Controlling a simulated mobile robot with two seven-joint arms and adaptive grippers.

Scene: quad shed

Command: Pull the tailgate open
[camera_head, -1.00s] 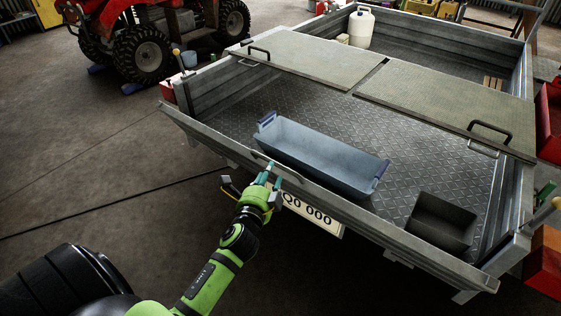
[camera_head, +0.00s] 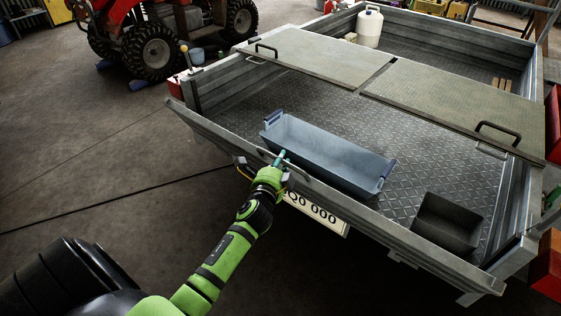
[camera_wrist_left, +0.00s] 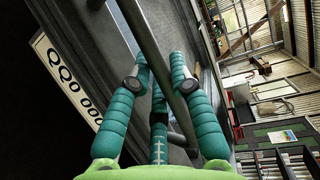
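The trailer's metal tailgate (camera_head: 410,240) runs along its rear edge, its top leaning a little outward from the left corner post. A dark bar handle (camera_head: 301,178) is on its upper part. My left gripper (camera_head: 281,158) is at this handle. In the left wrist view, the handle bar (camera_wrist_left: 150,40) runs between the spread teal fingers of my left gripper (camera_wrist_left: 163,60). The fingers look open, and contact with the bar is hard to judge. My right gripper is not in view.
A blue-grey bin (camera_head: 330,155) and a dark box (camera_head: 446,223) stand on the trailer bed (camera_head: 400,190) behind the tailgate. A number plate (camera_head: 316,213) hangs below.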

